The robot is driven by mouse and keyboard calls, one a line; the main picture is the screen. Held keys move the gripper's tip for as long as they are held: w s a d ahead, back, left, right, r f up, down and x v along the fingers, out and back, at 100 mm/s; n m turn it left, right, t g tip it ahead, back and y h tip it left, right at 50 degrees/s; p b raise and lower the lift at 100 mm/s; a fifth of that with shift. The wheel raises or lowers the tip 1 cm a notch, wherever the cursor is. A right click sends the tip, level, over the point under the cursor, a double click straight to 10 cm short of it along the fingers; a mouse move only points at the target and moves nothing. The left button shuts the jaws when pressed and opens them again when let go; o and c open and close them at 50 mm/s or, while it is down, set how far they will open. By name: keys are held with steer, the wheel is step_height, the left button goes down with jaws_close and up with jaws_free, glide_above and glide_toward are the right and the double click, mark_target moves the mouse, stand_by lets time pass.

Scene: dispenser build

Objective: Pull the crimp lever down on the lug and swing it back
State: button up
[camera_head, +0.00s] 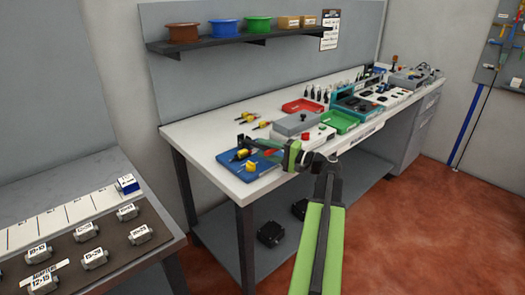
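The crimp station is a blue base (252,168) at the front left corner of the white workbench. A black upright piece (245,142) that may be part of its lever stands on it. A small yellow and black piece (240,155), possibly the lug end, lies at its left. My green arm reaches up from the bottom and bends left over the bench. My gripper (266,147) points left at the station, close to the black piece. A red and dark part shows at its tip. I cannot tell whether the fingers touch the lever or are open or shut.
A grey box with a red knob (316,138) stands right behind my wrist. Red (303,106) and green (340,122) trays and yellow-handled tools (264,125) lie farther back. A lower table (105,203) with labelled grey blocks is at left. A shelf (235,38) holds spools.

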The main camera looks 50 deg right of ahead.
steer(key=shift+w, duration=0.1)
jaws_close()
steer(key=shift+r, duration=0.1)
stand_by(1.2)
